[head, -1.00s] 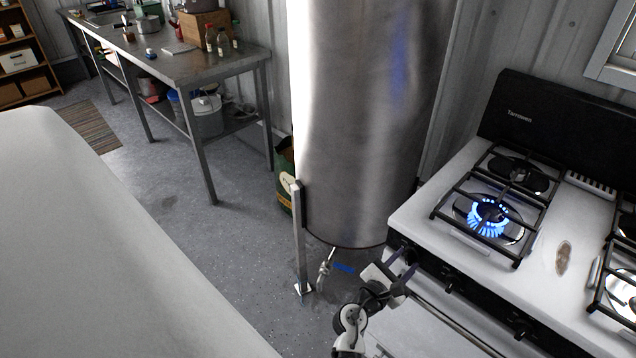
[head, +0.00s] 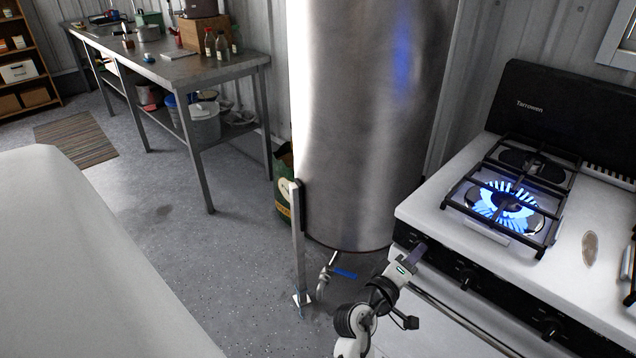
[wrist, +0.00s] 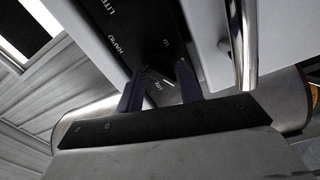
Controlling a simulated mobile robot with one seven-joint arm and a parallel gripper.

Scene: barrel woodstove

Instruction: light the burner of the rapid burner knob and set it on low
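The stove's front left burner (head: 505,204) is lit, with a broad ring of long blue flames under the black grate. My gripper (head: 410,258) is at the left end of the black front panel. In the wrist view its two dark fingers (wrist: 160,80) stand apart on either side of the dark rapid burner knob (wrist: 160,52), and look shut on it. The word RAPID shows on the panel beside the knob, with LITE farther up. The knob is mostly in shadow, so its pointer cannot be read, and my gripper hides it in the head view.
More knobs (head: 466,278) sit along the panel to the right, above the oven handle (head: 455,318). A tall steel tank (head: 360,130) on legs stands close left of the stove. A steel workbench (head: 185,70) is at the back left, with open floor before it.

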